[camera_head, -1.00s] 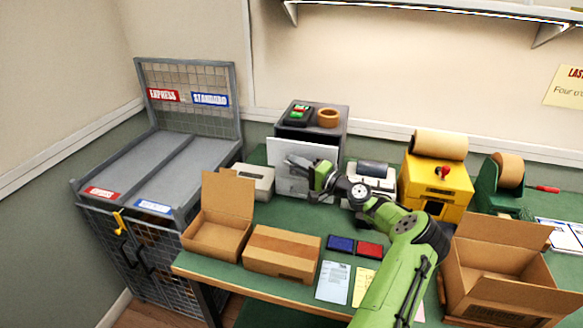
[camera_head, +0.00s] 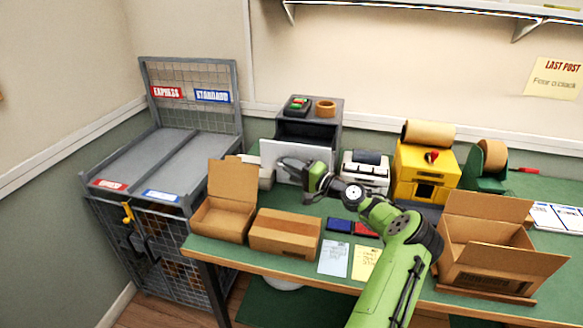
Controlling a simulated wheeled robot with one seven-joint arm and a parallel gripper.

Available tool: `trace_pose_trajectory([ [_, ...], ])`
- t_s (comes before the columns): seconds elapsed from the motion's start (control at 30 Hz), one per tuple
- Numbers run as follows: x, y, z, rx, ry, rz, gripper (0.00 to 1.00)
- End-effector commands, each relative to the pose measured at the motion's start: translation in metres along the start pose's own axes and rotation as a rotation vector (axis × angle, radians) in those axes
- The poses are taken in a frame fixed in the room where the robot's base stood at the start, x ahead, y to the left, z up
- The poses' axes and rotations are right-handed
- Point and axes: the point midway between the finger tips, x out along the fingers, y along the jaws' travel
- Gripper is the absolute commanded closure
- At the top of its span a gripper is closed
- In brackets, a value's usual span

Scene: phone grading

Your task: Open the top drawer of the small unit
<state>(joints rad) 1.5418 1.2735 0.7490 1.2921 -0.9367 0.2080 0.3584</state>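The small unit (camera_head: 335,112) is a dark grey cabinet at the back of the green bench. A pale front panel (camera_head: 270,150), which looks like its top drawer's front, stands forward of the body. A dark opening (camera_head: 305,131) shows between the panel and the unit's top, so the drawer appears partly out. My gripper (camera_head: 285,164) is at the front of this panel, its grey fingers over the panel's middle. The handle is hidden, and I cannot tell whether the fingers are closed on it.
A device with red and green buttons (camera_head: 297,106) and a tape roll (camera_head: 325,107) sit on the unit. A white printer (camera_head: 365,172) and yellow dispenser (camera_head: 425,172) stand to the right. Cardboard boxes (camera_head: 285,233) (camera_head: 495,250) line the bench front. A grey mesh cage (camera_head: 165,165) stands left.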

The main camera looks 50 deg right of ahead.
Motion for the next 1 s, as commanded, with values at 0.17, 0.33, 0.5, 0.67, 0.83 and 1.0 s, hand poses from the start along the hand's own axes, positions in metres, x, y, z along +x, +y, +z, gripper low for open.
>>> trace_pose_trajectory([
  [0.17, 0.000, 0.001, 0.000, 0.001, 0.001, 0.001, 0.64],
  [0.33, 0.000, 0.001, 0.000, 0.001, 0.001, 0.001, 0.64],
  [0.5, -0.008, 0.001, -0.001, 0.001, 0.002, 0.002, 0.64],
  [0.67, -0.046, 0.001, -0.001, 0.002, 0.005, 0.004, 0.64],
  [0.83, -0.096, 0.001, -0.001, 0.002, 0.006, 0.003, 0.64],
  [1.0, -0.137, 0.001, -0.001, 0.001, 0.005, 0.002, 0.64],
])
